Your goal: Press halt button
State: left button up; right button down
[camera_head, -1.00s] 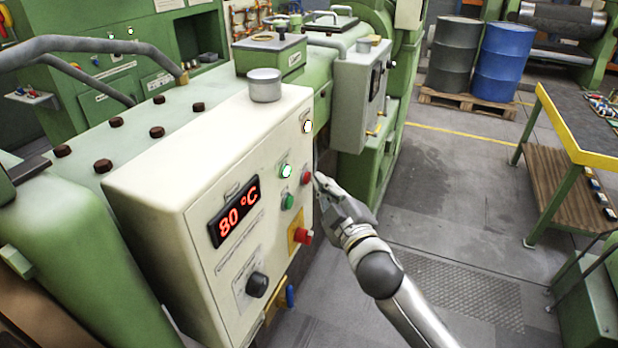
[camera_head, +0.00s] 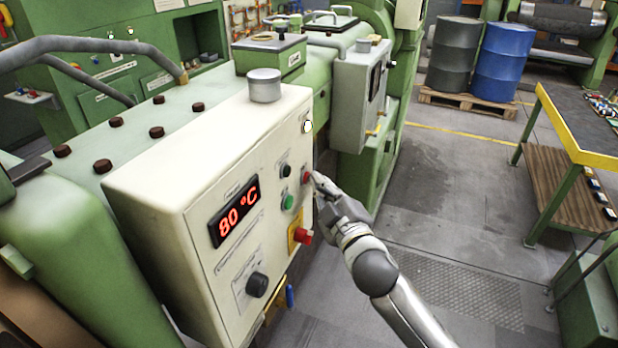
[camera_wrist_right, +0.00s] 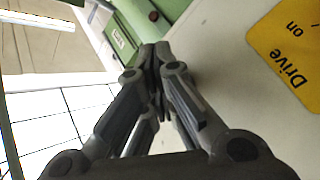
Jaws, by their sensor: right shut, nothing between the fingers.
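The cream control box (camera_head: 170,170) carries a small red button (camera_head: 306,177) on its right side, beside a green button (camera_head: 287,202). A larger red knob (camera_head: 303,236) sits below on a yellow plate. I cannot read which is labelled halt. My right gripper (camera_head: 318,178) is shut and empty, its tips at the small red button; they seem to touch it. In the right wrist view the shut fingers (camera_wrist_right: 155,52) point at the panel face and hide the button. My left gripper is not in view.
A dark indicator (camera_head: 285,170) sits left of the red button, and a white lamp (camera_head: 308,127) is lit above. A yellow "Drive on" label (camera_wrist_right: 290,45) shows in the wrist view. A grey box (camera_head: 352,95) stands behind.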

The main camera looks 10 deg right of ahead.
jog(key=shift+s+d, duration=0.45)
jog(key=shift+d, duration=0.15)
jog(key=s+d, duration=0.1)
jog(key=d, duration=0.1)
jog(key=s+d+p, duration=0.1)
jog(key=d, duration=0.1)
jog(key=shift+s, duration=0.4)
dwell(0.4)
